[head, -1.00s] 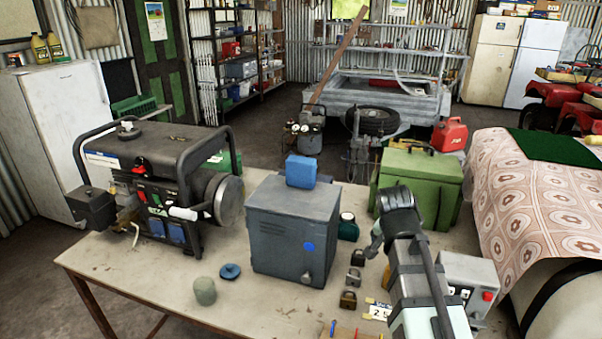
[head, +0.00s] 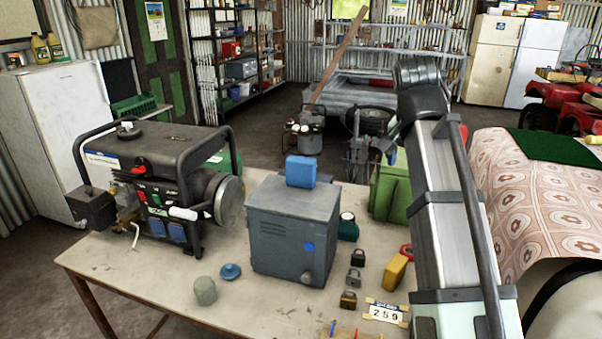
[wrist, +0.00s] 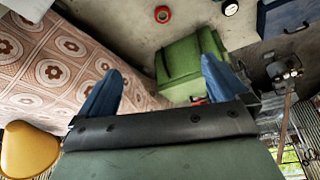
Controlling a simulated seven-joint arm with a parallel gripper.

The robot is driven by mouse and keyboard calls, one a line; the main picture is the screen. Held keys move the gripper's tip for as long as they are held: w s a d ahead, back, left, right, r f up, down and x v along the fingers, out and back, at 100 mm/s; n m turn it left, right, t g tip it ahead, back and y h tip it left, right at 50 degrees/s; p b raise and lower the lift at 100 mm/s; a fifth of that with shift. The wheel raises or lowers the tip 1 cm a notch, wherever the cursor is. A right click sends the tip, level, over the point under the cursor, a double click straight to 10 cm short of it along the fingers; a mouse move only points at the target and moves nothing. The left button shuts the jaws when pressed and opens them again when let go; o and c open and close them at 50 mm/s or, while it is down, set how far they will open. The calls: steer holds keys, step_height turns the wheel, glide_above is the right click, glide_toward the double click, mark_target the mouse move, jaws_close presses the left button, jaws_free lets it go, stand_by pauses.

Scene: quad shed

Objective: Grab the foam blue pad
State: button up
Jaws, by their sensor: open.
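The blue pad (head: 300,171) is a small rounded block in the head view. It stands on top of the grey metal cabinet (head: 290,235) on the workbench. My gripper (wrist: 162,68) shows in the wrist view with its two blue fingers wide apart and nothing between them. In the head view my arm rises at the right, and the gripper is mostly hidden behind it, to the right of the pad and apart from it. The cabinet (wrist: 287,14) seems to show at the top right of the wrist view. I cannot make out the pad there.
A generator (head: 155,185) stands left of the cabinet. A green chest (head: 389,188) is behind it to the right, also below the fingers in the wrist view (wrist: 185,65).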

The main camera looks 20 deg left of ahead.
step_height(320, 180, up, 7)
steer(key=n+t+y, duration=0.2)
steer(key=n, duration=0.2)
glide_above(301, 169)
steer(key=s+a, duration=0.2)
steer(key=s, duration=0.3)
steer(key=x, duration=0.4)
steer(key=s+d+f+x, duration=0.1)
steer(key=x, duration=0.4)
steer(key=s+x, duration=0.1)
steer(key=x, duration=0.3)
steer(key=shift+d+f, duration=0.15)
steer(key=shift+f, duration=0.35)
steer(key=shift+d+x, duration=0.2)
steer(key=shift+x, duration=2.35)
steer(key=c, duration=0.8)
